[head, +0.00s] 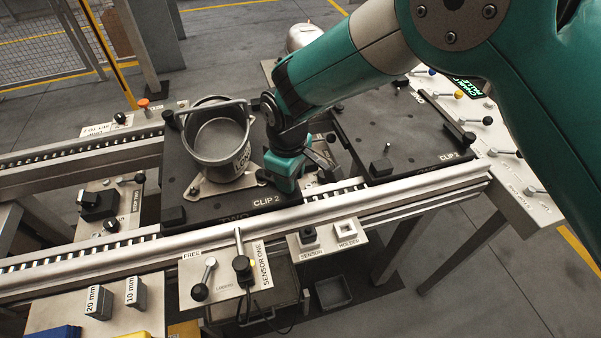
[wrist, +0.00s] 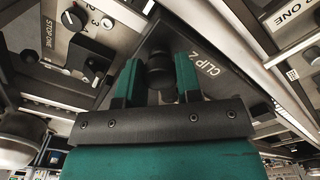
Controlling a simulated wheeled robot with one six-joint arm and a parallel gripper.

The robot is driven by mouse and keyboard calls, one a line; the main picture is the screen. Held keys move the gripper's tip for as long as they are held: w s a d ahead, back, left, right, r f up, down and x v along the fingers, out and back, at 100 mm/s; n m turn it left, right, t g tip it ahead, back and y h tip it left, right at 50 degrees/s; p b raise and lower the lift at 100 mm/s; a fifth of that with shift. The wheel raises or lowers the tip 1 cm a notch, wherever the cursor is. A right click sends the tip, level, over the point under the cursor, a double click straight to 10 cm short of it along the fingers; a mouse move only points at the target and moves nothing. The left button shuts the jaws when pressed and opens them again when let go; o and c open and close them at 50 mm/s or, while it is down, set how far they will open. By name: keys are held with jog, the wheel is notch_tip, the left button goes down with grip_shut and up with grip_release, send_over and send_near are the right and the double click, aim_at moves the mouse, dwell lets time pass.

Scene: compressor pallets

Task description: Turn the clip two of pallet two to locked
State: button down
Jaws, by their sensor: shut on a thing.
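Pallet two (head: 215,207) is the dark plate on the rail conveyor, marked TWO along its front edge. Its "CLIP 2" label shows near the front right corner, and also in the wrist view on the dark plate (wrist: 203,50).
A grey bucket (head: 218,148) stands on pallet two, close left of my gripper. Another dark pallet (head: 400,135) with its own "CLIP 2" label lies to the right. The sensor one panel (head: 222,275) with levers is in front of the rail (head: 330,210).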

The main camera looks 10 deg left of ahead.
jog(key=c, duration=0.8)
grip_release()
notch_tip(320, 180, up, 18)
jog(key=shift+f+b, duration=0.25)
jog(key=shift+b, duration=0.7)
